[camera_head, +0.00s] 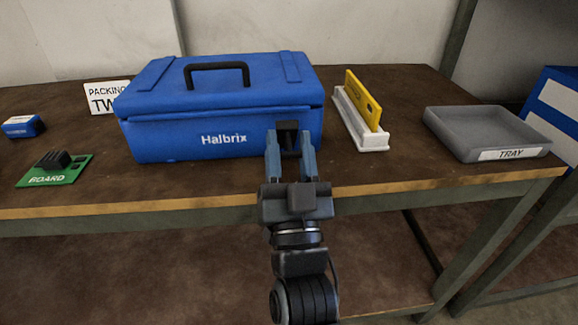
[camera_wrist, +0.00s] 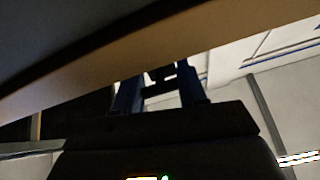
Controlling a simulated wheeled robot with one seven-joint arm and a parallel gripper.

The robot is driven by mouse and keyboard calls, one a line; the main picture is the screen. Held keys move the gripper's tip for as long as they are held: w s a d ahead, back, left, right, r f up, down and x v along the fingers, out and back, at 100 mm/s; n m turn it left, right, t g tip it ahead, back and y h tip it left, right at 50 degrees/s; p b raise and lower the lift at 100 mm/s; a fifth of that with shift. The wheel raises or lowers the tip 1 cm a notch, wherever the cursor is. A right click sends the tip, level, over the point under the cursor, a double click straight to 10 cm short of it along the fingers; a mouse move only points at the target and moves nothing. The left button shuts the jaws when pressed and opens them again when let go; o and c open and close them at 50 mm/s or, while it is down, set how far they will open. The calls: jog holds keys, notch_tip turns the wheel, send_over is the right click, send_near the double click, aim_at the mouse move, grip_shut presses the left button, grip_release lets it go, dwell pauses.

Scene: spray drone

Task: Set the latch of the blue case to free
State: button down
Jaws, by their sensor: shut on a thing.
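The blue case (camera_head: 190,135), marked Halbrix, sits closed on the table with a black handle on its lid. Its dark latch (camera_head: 287,128) is on the front face, right of the lettering. My gripper (camera_head: 290,145) reaches the front of the case, with its two blue fingers on either side of the latch and shut on it. In the wrist view my gripper (camera_wrist: 160,88) shows dark fingers around a small dark part, likely the latch. That view is dim, and the fingers partly hide the latch, so its setting cannot be read.
On the brown table (camera_head: 400,165), a white holder (camera_head: 358,125) with a yellow plate (camera_head: 363,98) stands right of the case. A grey tray (camera_head: 485,130) is farther right. A green board (camera_head: 55,170), a small blue box (camera_head: 24,126) and a sign (camera_head: 105,97) are left.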

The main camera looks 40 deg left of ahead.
jog(key=shift+s+f+t+y+b, duration=0.15)
jog(key=shift+f+t+y+b, duration=0.2)
jog(key=shift+b, duration=0.8)
jog(key=c, duration=0.7)
grip_release()
jog(key=shift+o, duration=0.2)
jog(key=shift+d, duration=0.15)
jog(key=v, duration=0.7)
jog(key=shift+s+f, duration=0.15)
jog(key=shift+f, duration=0.05)
jog(key=shift+d, duration=0.15)
